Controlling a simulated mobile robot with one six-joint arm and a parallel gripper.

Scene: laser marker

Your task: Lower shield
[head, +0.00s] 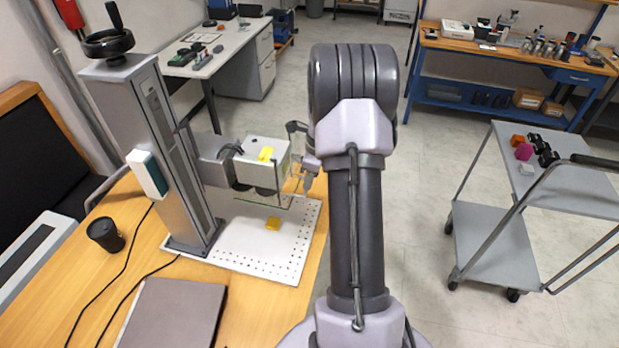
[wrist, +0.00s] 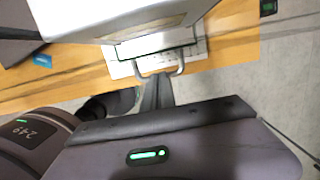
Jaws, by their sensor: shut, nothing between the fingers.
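The laser marker's head (head: 262,162) is a pale box on a grey column, above a white perforated plate (head: 240,245). The shield (head: 262,200) is a clear panel with greenish edges that hangs below the head, above the plate. In the wrist view the shield (wrist: 158,47) shows under the pale head, with a grey U-shaped handle (wrist: 158,72) at its near side. My gripper (head: 308,182) is shut and empty at the right of the shield. In the wrist view my gripper (wrist: 157,88) reaches up to the handle; whether they touch is unclear.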

